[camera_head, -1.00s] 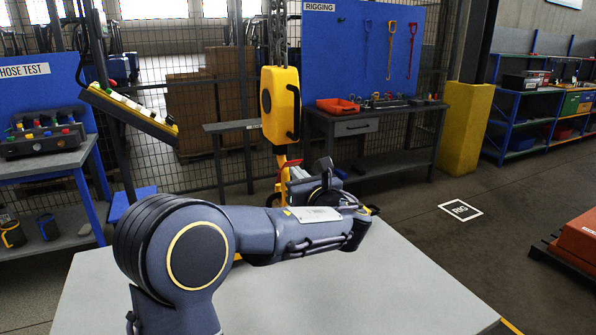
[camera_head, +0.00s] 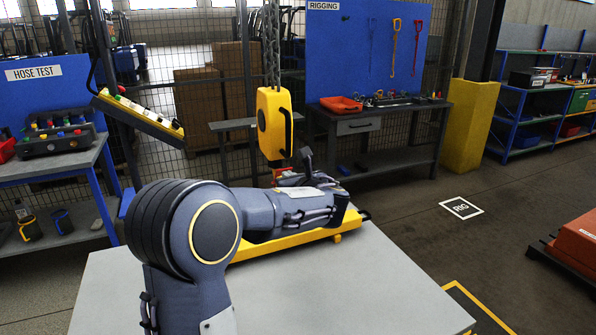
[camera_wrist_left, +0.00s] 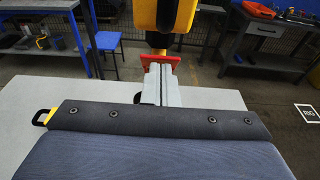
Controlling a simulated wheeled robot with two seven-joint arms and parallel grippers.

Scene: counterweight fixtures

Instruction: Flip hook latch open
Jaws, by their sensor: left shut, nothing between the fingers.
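A yellow hoist block (camera_head: 272,125) hangs on a chain above the table. It also shows at the top of the left wrist view (camera_wrist_left: 166,14). Just below it is a red part (camera_wrist_left: 160,61), perhaps the hook's latch; most of the hook is hidden behind my gripper and arm. My left gripper (camera_wrist_left: 160,78) is shut and empty, with its fingertips at the lower edge of the red part. I cannot tell whether they touch it. In the head view my wrist hides most of this spot. My right gripper is not in view.
A yellow beam (camera_head: 292,241) lies on the grey table (camera_head: 330,290), partly behind my forearm. A tilted yellow control panel (camera_head: 139,117) stands at the left. The rigging bench (camera_head: 358,124) is behind. The tabletop's front is clear.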

